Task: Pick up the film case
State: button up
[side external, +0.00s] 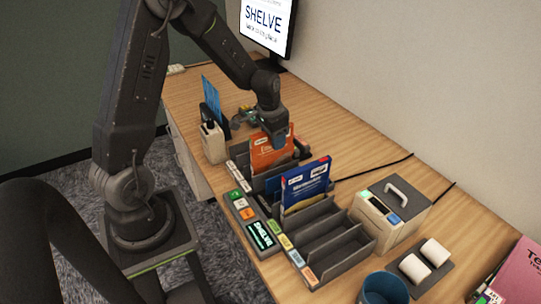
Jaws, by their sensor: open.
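An orange case (270,154) with white lettering stands upright in a far slot of the dark roller sorter (332,246). A blue case (305,184) with a white and red label stands upright in a slot nearer the camera. The lettering is too small to tell which one is the film case. My gripper (279,142) is open, pointing down at the top of the orange case. I cannot tell whether the case is between the fingers, and part of the gripper is hidden behind it.
A grey box with a handle (391,208), white rollers (415,268), a blue cup (384,289) and a pink book (519,275) stand to the right. Several near slots are empty. A monitor (268,24) stands behind.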

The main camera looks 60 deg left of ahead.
jog(key=shift+f, duration=0.1)
jog(key=shift+c, duration=0.2)
grip_shut()
dwell(0.5)
